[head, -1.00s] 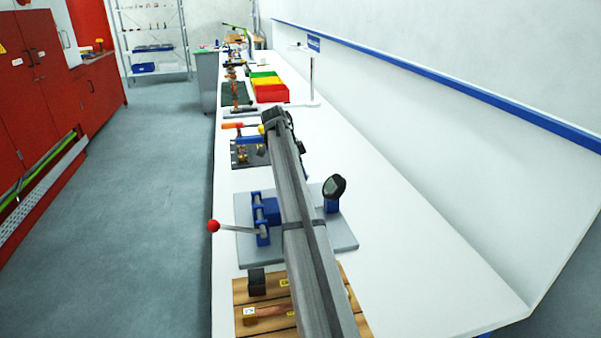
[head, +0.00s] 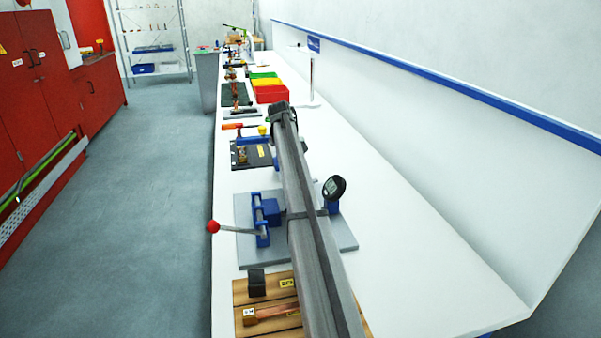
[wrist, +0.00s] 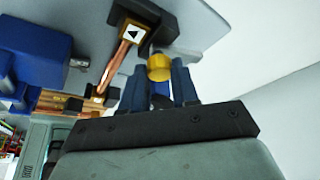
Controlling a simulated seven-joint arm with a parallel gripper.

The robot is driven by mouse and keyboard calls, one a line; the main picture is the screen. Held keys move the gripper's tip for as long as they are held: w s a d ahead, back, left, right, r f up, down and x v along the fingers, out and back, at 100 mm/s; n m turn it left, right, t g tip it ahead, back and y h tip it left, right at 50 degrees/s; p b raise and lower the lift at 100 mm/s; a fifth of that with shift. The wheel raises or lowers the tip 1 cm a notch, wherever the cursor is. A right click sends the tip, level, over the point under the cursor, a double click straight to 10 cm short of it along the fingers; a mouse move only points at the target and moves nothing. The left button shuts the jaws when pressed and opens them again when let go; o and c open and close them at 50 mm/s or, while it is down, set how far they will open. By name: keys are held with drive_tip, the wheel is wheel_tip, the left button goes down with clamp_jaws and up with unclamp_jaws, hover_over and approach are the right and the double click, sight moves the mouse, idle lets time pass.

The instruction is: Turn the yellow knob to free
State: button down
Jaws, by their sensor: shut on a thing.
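The yellow knob (wrist: 159,68) is in the wrist view, between the two blue fingers of my gripper (wrist: 160,88), which is shut on it. The fingers hide its sides and lower part. Beside it, to the upper left, a brass block with a black triangle mark (wrist: 135,33) sits at the end of a copper bar (wrist: 118,66), against a black holder (wrist: 160,18). In the head view my arm runs up the bench and hides the gripper's fingertips. A small yellow part (head: 262,130) shows left of the arm's far end; I cannot tell whether it is the knob.
A grey plate (head: 345,235) carries a blue clamp (head: 265,212), a red-ball lever (head: 213,227) and a dial gauge (head: 334,188). A wooden board (head: 240,290) lies nearest. Red (head: 271,94), yellow and green bins stand farther back. The bench is clear to the right.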

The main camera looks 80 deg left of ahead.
idle(0.3)
drive_tip(key=c, duration=0.8)
unclamp_jaws()
drive_tip(key=shift+c, duration=0.2)
